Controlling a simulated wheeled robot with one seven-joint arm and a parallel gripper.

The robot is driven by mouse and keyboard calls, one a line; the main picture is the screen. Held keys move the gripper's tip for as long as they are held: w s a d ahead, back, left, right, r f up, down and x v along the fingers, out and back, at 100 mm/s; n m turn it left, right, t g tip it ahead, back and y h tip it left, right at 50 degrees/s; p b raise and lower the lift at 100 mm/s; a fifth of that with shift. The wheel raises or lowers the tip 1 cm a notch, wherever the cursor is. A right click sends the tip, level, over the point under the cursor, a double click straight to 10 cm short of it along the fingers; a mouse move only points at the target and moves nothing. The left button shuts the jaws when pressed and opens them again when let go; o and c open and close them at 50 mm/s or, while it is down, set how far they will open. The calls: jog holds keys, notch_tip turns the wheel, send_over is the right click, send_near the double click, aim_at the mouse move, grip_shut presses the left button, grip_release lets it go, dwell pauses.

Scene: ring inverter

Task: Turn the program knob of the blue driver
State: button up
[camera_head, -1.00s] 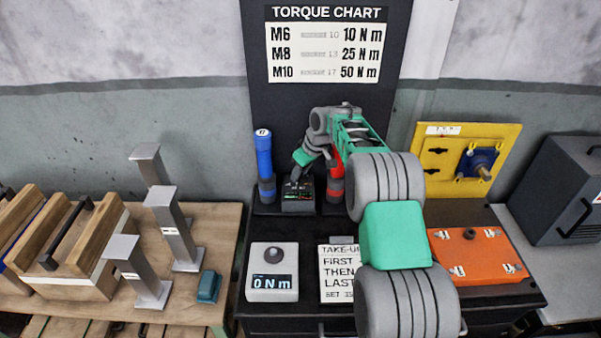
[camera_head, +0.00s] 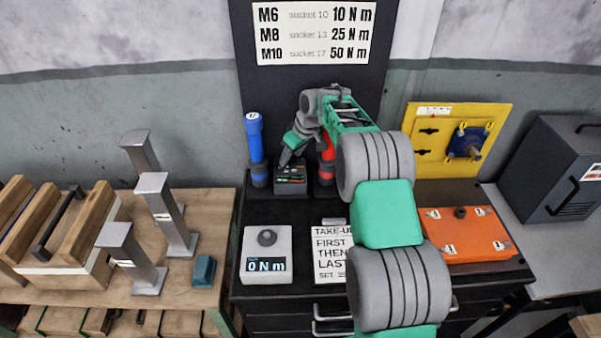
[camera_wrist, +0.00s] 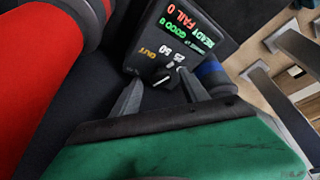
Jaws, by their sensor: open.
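The blue driver (camera_head: 255,148) stands upright at the back left of the black cabinet, left of a small dark control box (camera_head: 291,180). In the wrist view the control box (camera_wrist: 205,22) shows a lit screen reading READY, FAIL 0 and GOOD 0. Below the screen is a small knob (camera_wrist: 163,79) with a pale pointer and marks including 25, 50 and OUT. My gripper (camera_wrist: 158,88) is open, with its two fingertips at either side of the knob; I cannot tell whether they touch it. Part of the blue driver (camera_wrist: 213,76) shows behind the right finger.
A red driver (camera_head: 326,165) stands close right of the box, partly behind my arm; it fills the left of the wrist view (camera_wrist: 40,65). A torque tester (camera_head: 267,254), a note card (camera_head: 331,250) and an orange case (camera_head: 465,236) lie in front.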

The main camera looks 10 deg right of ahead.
jog(key=m+p, duration=0.1)
jog(key=m+h+p, duration=0.1)
jog(key=m, duration=0.1)
jog(key=a+r+m+p, duration=0.1)
jog(key=m, duration=0.1)
jog(key=shift+s+t+h, duration=0.2)
jog(key=shift+t+h, duration=0.1)
jog(key=shift+h, duration=0.1)
jog(key=m+h+p, duration=0.1)
jog(key=m+p, duration=0.2)
jog(key=shift+m+p, duration=0.3)
jog(key=shift+m+h+b, duration=0.4)
jog(key=shift+b, duration=0.15)
jog(key=d+b+v, duration=0.1)
jog(key=b+v, duration=0.2)
jog(key=v, duration=0.4)
jog(key=s+f+n+y+b, duration=0.1)
jog(key=s+b, duration=0.6)
jog(key=s, duration=2.3)
jog(key=shift+f+n+g, duration=0.4)
jog(key=shift+f+n, duration=0.05)
jog(key=shift+n, duration=0.15)
jog(key=shift+s, duration=0.2)
jog(key=shift+c, duration=0.2)
